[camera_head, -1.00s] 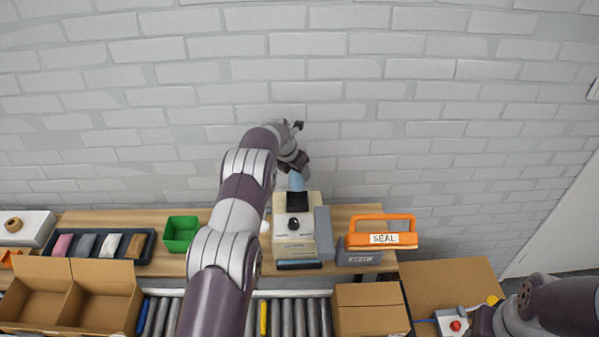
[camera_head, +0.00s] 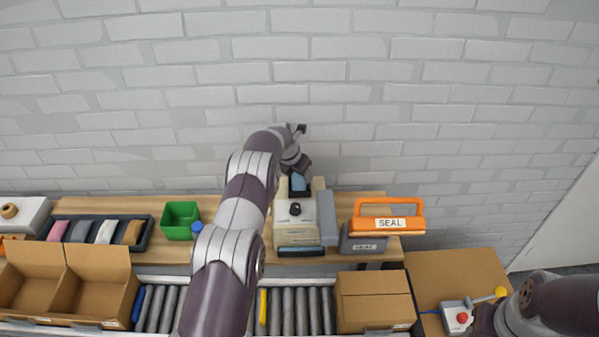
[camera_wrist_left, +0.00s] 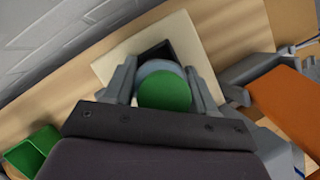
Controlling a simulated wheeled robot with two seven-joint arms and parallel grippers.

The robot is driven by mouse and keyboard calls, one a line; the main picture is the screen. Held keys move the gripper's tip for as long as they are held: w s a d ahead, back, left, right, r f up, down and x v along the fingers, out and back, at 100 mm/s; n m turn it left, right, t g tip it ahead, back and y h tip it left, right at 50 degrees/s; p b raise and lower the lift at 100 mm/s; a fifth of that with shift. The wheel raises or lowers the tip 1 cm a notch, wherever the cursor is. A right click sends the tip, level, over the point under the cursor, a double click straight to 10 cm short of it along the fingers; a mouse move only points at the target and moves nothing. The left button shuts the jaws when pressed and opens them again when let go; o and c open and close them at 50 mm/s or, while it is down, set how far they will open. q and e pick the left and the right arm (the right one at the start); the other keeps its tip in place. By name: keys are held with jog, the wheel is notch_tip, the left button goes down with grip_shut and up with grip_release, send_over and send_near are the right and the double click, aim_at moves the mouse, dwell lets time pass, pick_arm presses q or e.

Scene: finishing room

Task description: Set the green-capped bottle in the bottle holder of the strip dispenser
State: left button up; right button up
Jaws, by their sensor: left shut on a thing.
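My left gripper (camera_head: 298,172) is shut on the green-capped bottle (camera_head: 299,184), whose light blue body shows in the head view. In the left wrist view the green cap (camera_wrist_left: 165,91) sits between the two fingers (camera_wrist_left: 164,84). The strip dispenser (camera_head: 295,215) is a cream machine with a black knob on the bench. The bottle is at its back, over the dark square opening of the bottle holder (camera_wrist_left: 160,52). The bottle's base is hidden, so I cannot tell how deep it is. My right gripper (camera_head: 484,320) is at the lower right; its fingers are not clear.
A green bin (camera_head: 180,221) and a blue-capped bottle (camera_head: 197,227) stand left of the dispenser. An orange-handled sealer (camera_head: 388,222) stands to its right. Cartons (camera_head: 372,303) and rollers (camera_head: 290,308) lie in front. The brick wall is close behind.

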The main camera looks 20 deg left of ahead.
pick_arm(q)
jog(key=shift+r, duration=0.15)
jog(key=o, duration=1.7)
jog(key=shift+c, duration=0.2)
jog(key=shift+r+p, duration=0.5)
jog(key=shift+r, duration=0.55)
jog(key=shift+r, duration=0.1)
jog(key=shift+r+p, duration=1.6)
jog(key=shift+r, duration=1.35)
